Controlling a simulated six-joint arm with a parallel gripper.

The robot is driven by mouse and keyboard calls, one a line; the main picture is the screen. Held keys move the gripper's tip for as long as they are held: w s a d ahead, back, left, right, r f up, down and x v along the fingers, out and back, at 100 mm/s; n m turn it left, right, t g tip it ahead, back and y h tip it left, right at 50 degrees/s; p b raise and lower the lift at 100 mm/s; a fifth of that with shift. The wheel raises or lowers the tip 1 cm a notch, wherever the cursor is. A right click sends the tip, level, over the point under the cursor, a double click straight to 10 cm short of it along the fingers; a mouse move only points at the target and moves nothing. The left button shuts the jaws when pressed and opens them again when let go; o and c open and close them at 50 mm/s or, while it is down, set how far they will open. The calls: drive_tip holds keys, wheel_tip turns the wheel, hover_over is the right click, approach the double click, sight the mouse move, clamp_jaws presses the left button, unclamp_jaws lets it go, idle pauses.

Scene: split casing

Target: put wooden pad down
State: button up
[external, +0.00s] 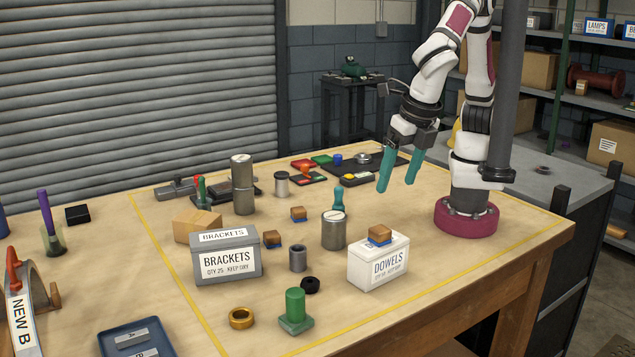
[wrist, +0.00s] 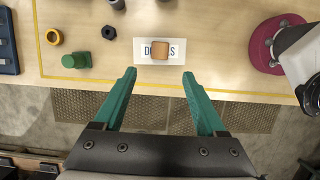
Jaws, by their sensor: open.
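A wooden pad (external: 380,232) with a blue underside rests on top of the white DOWELS box (external: 378,266). In the wrist view the pad (wrist: 160,50) sits on the box's lid (wrist: 177,46), just beyond my fingertips and between their lines. My gripper (external: 398,181) is open and empty, with its teal fingers pointing down, above and apart from the pad. The fingers also show in the wrist view (wrist: 160,75).
The grey BRACKETS box (external: 227,261) stands left of the DOWELS box. A metal can (external: 334,231), a teal peg-shaped piece (external: 338,199), a grey sleeve (external: 298,258) and a green cylinder (external: 295,307) stand nearby. The table's front right is clear.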

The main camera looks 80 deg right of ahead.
drive_tip(key=w+d+r+m+g, duration=0.2)
drive_tip(key=w+d+m, duration=0.1)
drive_tip(key=d+m, duration=0.6)
drive_tip(key=s+d+m+y, duration=0.2)
drive_tip(key=s+d+m, duration=0.2)
drive_tip(key=d+m, duration=0.5)
drive_tip(key=s+d+f+m+y, duration=0.1)
drive_tip(key=s+d+m, duration=0.3)
drive_tip(key=d+m, duration=0.6)
drive_tip(key=m+y, duration=0.1)
drive_tip(key=m, duration=0.3)
drive_tip(key=shift+s+f+m+g, duration=0.2)
drive_tip(key=shift+f+m+g, duration=0.05)
drive_tip(key=shift+m+g, duration=0.05)
